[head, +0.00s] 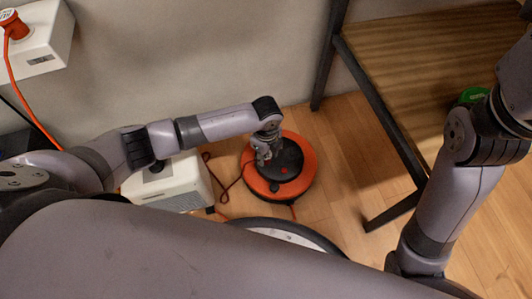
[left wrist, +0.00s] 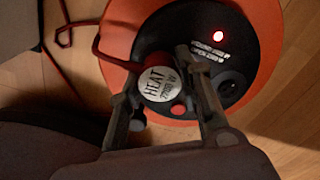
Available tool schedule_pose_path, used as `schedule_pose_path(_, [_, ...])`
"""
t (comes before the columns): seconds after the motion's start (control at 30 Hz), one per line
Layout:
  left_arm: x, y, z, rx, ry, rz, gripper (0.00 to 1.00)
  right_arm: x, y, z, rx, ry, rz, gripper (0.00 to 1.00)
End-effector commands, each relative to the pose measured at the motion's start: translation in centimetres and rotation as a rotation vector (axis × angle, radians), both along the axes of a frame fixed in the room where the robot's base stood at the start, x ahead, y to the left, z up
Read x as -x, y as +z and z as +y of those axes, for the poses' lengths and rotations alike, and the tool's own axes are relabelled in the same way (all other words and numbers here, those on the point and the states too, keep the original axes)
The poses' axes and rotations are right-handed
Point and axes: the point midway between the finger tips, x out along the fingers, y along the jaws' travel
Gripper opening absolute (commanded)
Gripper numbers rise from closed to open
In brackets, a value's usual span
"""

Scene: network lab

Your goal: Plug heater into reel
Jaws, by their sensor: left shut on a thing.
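The reel (head: 305,158) is an orange drum with a black centre, lying flat on the floor. In the left wrist view, the reel (left wrist: 118,38) shows a lit red light, white lettering and a dark round socket (left wrist: 232,86) to the right. My left gripper (head: 263,157) is over the reel's face. In the left wrist view, the gripper (left wrist: 165,88) is shut on the heater plug (left wrist: 158,84), a round plug marked HEAT with a dark red cord. I cannot tell whether the plug is seated. The white heater (head: 172,188) stands left of the reel, partly hidden by my arm.
A wooden table (head: 420,55) with a dark metal frame stands to the right. A white wall box (head: 40,42) holds an orange plug (head: 14,26) with an orange cord at top left. A green object (head: 472,96) is partly behind my right arm. Floor right of the reel is clear.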

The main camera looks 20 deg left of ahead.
Motion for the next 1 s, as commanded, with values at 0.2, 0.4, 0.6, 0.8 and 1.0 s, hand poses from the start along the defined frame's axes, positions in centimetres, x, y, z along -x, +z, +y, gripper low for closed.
schedule_pose_path(0.2, [0.0,-0.1,0.0,0.000,0.000,0.000,0.41,0.2,0.1,0.0,0.000,0.000,-0.004,0.42])
schedule_pose_path(0.4, [0.0,-0.1,0.0,0.000,0.000,0.000,0.54,0.2,0.1,0.0,-0.001,0.000,-0.003,0.42])
schedule_pose_path(0.6, [0.0,-0.1,0.0,0.000,0.000,0.000,0.55,0.1,0.1,0.0,-0.001,0.000,-0.002,0.42])
schedule_pose_path(0.8, [-0.1,0.5,0.0,0.001,0.000,-0.002,0.55,-0.1,0.1,0.0,-0.004,0.000,0.000,0.42])
schedule_pose_path(1.0, [-0.1,3.9,0.0,0.002,-0.001,-0.005,0.55,-0.1,0.1,0.0,-0.002,0.000,0.000,0.42])
